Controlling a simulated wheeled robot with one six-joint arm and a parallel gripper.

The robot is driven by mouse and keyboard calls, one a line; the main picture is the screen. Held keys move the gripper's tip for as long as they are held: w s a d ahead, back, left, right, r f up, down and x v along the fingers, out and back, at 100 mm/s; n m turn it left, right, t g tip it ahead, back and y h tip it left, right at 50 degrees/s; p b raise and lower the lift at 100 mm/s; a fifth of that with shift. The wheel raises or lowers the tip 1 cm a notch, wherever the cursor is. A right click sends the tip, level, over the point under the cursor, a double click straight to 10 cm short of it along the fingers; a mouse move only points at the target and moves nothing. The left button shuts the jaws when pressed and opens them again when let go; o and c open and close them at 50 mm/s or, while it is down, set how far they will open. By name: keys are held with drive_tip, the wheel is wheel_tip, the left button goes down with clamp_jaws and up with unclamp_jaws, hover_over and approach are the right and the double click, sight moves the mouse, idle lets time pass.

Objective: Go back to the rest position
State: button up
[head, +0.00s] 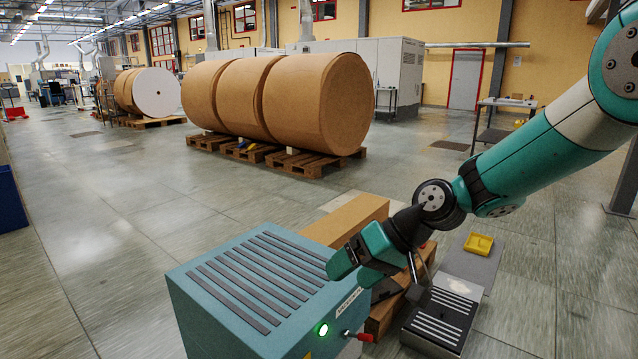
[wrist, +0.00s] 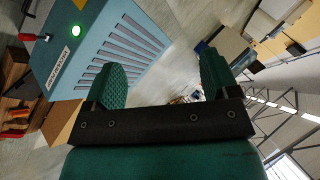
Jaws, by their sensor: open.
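My gripper (head: 352,262) is in the head view at the end of my teal and white arm, which reaches in from the right. It is beside the right end of a teal box-shaped machine (head: 250,285) with dark slots on its top. In the wrist view my gripper (wrist: 160,80) shows two green textured fingers spread apart with nothing between them. The machine also shows in the wrist view (wrist: 95,45), at the upper left. I cannot tell whether the gripper touches the machine.
The machine has a lit green button (head: 322,329) and a red-tipped lever (head: 358,335). A slotted dark unit (head: 440,318) and a yellow tray (head: 479,243) lie to the right. A brown box (head: 350,217) stands behind. Large brown rolls (head: 310,100) rest on pallets; open floor lies left.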

drive_tip(key=s+d+r+n+h, duration=0.1)
drive_tip(key=s+d+r+h, duration=0.3)
drive_tip(key=s, duration=0.9)
drive_tip(key=s+d+r+n+h, duration=0.1)
drive_tip(key=s+d+r, duration=0.3)
drive_tip(key=s, duration=0.8)
wheel_tip(320, 180, up, 19)
drive_tip(key=d+p, duration=0.1)
drive_tip(key=p, duration=1.8)
drive_tip(key=shift+w+f+g+p, duration=0.15)
drive_tip(key=shift+g+p, duration=0.25)
